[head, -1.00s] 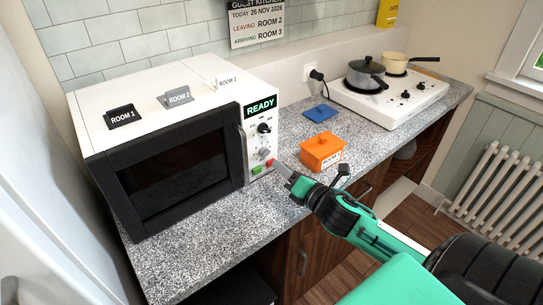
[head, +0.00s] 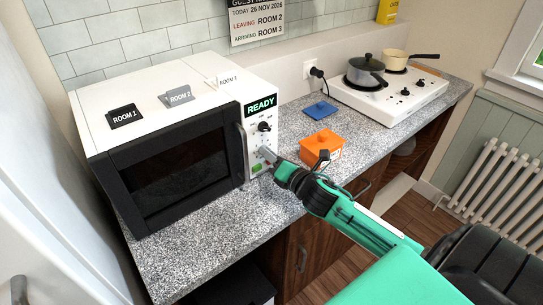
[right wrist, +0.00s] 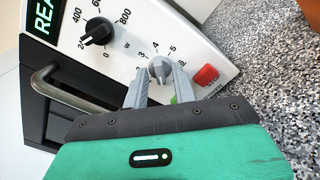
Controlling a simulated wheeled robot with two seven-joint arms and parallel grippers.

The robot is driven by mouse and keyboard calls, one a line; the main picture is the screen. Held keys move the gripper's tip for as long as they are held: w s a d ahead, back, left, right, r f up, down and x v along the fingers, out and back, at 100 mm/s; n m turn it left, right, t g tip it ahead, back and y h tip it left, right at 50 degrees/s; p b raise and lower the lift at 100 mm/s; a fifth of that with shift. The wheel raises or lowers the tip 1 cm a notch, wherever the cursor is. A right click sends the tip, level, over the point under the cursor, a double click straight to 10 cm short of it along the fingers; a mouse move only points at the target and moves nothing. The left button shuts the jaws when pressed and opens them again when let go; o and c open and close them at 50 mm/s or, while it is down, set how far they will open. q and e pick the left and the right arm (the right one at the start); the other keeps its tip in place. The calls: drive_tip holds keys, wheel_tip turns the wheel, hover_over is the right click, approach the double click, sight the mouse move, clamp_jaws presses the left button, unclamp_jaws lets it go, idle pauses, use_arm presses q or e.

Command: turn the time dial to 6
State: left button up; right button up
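The white microwave (head: 190,75) stands on the counter with its door shut and its display (head: 260,106) reading READY. Its time dial (right wrist: 160,68) is a small light grey knob with numbers 3, 4 and 5 legible around it; I cannot tell exactly where it points. My right gripper (right wrist: 159,74) is open, with one grey finger on each side of the time dial; whether they touch it is unclear. In the head view, my right gripper (head: 267,156) is at the control panel and largely covers the dial. My left gripper is out of view.
The black power dial (right wrist: 98,31) sits beside the time dial. A red button (right wrist: 206,75) is close to the right finger; the green button (head: 257,168) is below. An orange pot (head: 321,148) stands close to my right gripper. The door handle (head: 242,150) is left of the panel.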

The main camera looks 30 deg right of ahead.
drive_tip(key=shift+c, duration=0.9)
drive_tip(key=shift+m, duration=0.3)
